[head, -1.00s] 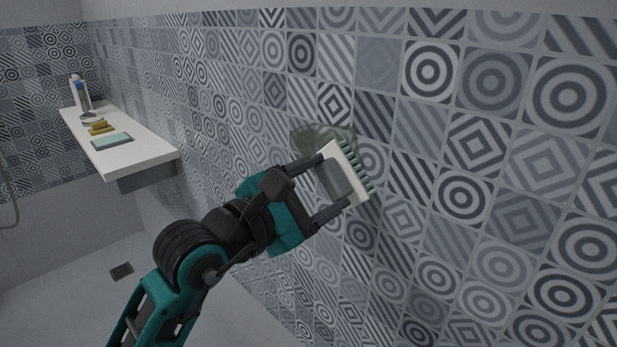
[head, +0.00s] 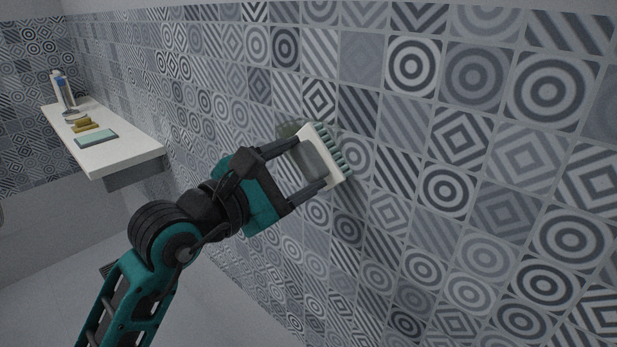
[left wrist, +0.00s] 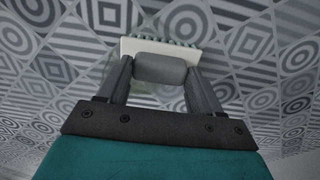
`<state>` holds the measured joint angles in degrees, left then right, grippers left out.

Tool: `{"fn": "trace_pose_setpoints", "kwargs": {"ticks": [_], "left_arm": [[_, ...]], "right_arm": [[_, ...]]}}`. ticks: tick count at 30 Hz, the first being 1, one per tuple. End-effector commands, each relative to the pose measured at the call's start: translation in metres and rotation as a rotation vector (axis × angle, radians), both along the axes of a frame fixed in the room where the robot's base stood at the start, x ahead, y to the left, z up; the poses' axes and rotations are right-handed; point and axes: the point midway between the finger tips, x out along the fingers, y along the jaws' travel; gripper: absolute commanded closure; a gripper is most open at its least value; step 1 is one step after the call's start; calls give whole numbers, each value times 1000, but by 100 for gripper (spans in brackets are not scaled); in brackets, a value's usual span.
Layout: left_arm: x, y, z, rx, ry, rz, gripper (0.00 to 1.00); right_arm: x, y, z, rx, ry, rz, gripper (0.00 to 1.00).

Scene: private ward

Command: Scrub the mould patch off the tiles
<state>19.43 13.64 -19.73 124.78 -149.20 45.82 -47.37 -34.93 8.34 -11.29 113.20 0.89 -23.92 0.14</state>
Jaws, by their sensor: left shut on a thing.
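My left gripper (head: 312,164) is shut on the grey handle of a scrubbing brush (head: 322,146) with a white body and green bristles. The bristles face the patterned wall tiles and look to be at or very near them. The mould patch (head: 289,128) is a dull greenish stain on the tiles, showing just above and left of the brush. The brush hides part of that area. In the left wrist view, the brush (left wrist: 196,51) sits across the fingertips of the left gripper (left wrist: 160,78), bristles away from me. My right gripper is not in view.
A white shelf (head: 130,153) juts from the wall at the left. It holds a green flat pad (head: 95,138), yellow items (head: 84,125) and a bottle (head: 66,92). The tiled wall right of the brush is clear.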

Motion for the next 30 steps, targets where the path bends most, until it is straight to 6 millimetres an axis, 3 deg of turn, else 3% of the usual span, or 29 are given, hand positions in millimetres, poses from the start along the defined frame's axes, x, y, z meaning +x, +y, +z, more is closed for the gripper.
{"fn": "trace_pose_setpoints", "kwargs": {"ticks": [1,5,30], "left_arm": [[2,3,5,0,-1,1,63],[3,5,5,0,-1,-1,63],[41,46,-1,2,-1,1,63]], "right_arm": [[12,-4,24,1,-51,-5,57],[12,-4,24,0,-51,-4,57],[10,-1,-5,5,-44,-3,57]]}}
